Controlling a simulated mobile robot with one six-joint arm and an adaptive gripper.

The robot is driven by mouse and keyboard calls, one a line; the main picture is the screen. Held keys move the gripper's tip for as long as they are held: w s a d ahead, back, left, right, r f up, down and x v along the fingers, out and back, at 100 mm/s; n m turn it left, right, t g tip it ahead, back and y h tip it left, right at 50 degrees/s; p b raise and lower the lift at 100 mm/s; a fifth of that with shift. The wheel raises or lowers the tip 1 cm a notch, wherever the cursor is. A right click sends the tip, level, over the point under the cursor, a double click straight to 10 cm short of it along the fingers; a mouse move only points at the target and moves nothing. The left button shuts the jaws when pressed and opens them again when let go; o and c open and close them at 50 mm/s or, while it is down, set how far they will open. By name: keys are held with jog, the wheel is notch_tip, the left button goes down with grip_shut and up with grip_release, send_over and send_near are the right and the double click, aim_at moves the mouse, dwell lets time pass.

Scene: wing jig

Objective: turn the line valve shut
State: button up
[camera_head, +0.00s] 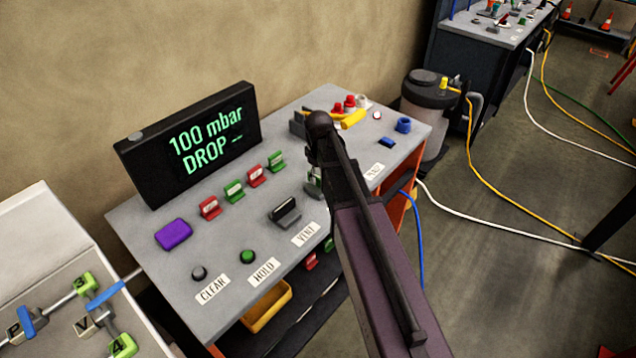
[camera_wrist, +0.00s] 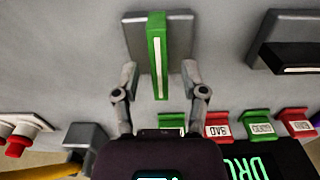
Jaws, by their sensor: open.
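The line valve appears to be the green handle with a white stripe (camera_wrist: 157,45) on a grey base (camera_wrist: 134,36) in the wrist view. The handle runs up and down the picture, lengthwise between the fingers. My gripper (camera_wrist: 159,72) is open, with one finger on each side of the handle's near part and a visible gap on both sides. Whether a finger touches the handle's base cannot be told. In the head view my dark arm reaches over the grey bench and hides most of this valve; only a small grey-green part (camera_head: 314,183) shows.
The black vent lever (camera_head: 285,212) stands beside the valve. Red and green tags (camera_head: 233,191) line up before the display (camera_head: 205,142), which reads "100 mbar DROP --". Red knobs (camera_head: 350,103) and a yellow item (camera_head: 353,119) are at the back. Buttons sit at the front left.

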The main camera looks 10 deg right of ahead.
jog(key=shift+f+b, duration=0.4)
jog(key=shift+f, duration=0.2)
grip_shut()
